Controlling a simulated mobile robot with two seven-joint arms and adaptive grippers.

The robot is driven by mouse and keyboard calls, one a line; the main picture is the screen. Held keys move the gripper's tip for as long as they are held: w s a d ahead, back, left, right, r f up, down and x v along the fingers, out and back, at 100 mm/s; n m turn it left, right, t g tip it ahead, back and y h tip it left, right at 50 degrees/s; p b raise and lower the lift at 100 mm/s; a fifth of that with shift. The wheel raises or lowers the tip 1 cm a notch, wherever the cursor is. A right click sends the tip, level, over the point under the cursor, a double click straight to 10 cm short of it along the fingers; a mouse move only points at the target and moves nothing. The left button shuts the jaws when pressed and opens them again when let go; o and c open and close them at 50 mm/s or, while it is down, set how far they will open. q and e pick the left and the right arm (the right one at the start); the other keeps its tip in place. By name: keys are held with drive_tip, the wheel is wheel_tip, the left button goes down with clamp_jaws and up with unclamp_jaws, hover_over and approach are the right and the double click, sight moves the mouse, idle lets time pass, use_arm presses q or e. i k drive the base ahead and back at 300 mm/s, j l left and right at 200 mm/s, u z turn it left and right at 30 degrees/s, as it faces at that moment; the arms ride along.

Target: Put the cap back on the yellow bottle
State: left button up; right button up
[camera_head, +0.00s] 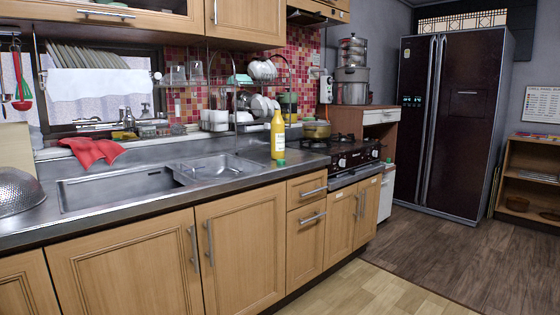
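The yellow bottle (278,138) stands upright on the steel counter, between the sink and the stove. It has a pale label, and its narrow top shows no green cap. A small green cap (280,162) appears to lie on the counter just in front of the bottle's base, near the counter's front edge. It is too small to tell which way up it lies. Neither of my grippers is in view.
The sink (120,188) is left of the bottle, with a red cloth (93,150) behind it and a metal colander (18,190) at far left. A dish rack (250,95) stands behind. The stove with a pot (316,130) is at right. Floor before the cabinets is clear.

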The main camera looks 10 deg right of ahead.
sight(278, 125)
drive_tip(key=i+l+u, duration=0.25)
drive_tip(key=l, duration=0.8)
drive_tip(key=i+l+u, duration=0.25)
drive_tip(key=l, duration=0.85)
drive_tip(key=i+l+u, duration=0.2)
drive_tip(key=l, duration=0.9)
drive_tip(key=l+u, duration=0.25)
drive_tip(key=l, duration=0.9)
